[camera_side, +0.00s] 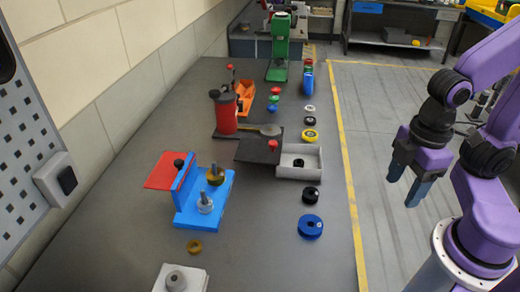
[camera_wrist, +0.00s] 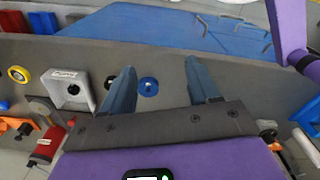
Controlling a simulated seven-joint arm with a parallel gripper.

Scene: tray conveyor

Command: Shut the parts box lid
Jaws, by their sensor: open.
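The parts box (camera_side: 316,172) is a pale open-topped box right of the table's middle, with a small black round part (camera_side: 298,163) inside. A dark flat lid (camera_side: 250,152) with a red knob (camera_side: 272,146) lies off the box's left side, leaving the box's top open. In the wrist view the box (camera_wrist: 82,101) shows at left. My gripper (camera_side: 404,188) is open and empty, off the table's right edge, well right of the box.
A black wheel (camera_side: 311,195) and a blue wheel (camera_side: 310,227) lie in front of the box; a yellow wheel (camera_side: 309,136) lies behind it. A red cylinder (camera_side: 226,114) stands behind the lid. A blue fixture (camera_side: 190,205) stands front left.

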